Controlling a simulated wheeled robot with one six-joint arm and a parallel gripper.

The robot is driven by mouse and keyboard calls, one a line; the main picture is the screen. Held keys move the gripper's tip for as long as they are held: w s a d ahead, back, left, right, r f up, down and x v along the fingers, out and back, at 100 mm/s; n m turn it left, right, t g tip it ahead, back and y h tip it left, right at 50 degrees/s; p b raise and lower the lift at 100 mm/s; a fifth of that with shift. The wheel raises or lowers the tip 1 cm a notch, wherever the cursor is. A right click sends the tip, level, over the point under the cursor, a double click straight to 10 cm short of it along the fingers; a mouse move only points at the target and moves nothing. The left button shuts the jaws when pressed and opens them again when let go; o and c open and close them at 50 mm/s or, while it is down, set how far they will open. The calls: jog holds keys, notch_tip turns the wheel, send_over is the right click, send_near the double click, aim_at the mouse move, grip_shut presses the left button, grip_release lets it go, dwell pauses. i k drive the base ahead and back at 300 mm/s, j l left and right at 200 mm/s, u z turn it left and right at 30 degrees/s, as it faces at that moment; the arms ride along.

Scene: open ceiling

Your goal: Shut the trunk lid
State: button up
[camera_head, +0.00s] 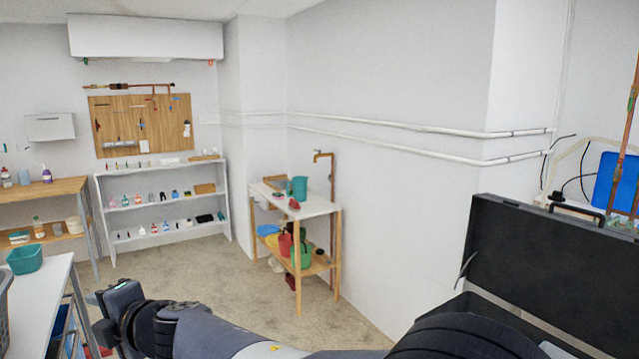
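A black trunk stands open at the right edge. Its lid (560,265) is raised, with its broad dark face towards me and a handle on the upper edge. Part of the trunk's lower body (482,309) shows below the lid. The rest of it is hidden behind my arm or cut off by the frame. My arm reaches from the lower right across the bottom to the left. My gripper (108,300) is at the lower left, far from the trunk and apart from it. Its fingers are not clear enough to tell whether they are open or shut.
A white table (40,285) with a teal basket (25,259) stands close to my gripper at left. A wooden stand (318,208) with pots and buckets is against the middle wall. A white shelf (99,190) stands at the back. Open floor (225,275) lies between.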

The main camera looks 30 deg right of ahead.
aim_at(580, 278)
jog(key=i+z, duration=0.4)
jog(key=i+j+z, duration=0.1)
jog(key=i+z, duration=0.3)
jog(key=i+j+z, duration=0.2)
jog(key=i+z, duration=0.35)
jog(key=z, duration=0.3)
jog(key=i+z, duration=0.15)
jog(key=z, duration=0.3)
jog(key=i+z, duration=0.1)
jog(key=z, duration=0.35)
jog(key=i+j+z, duration=0.1)
jog(key=z, duration=0.4)
jog(key=i+j+z, duration=0.15)
jog(key=z, duration=0.2)
jog(key=i+j+z, duration=0.5)
jog(key=z, duration=0.2)
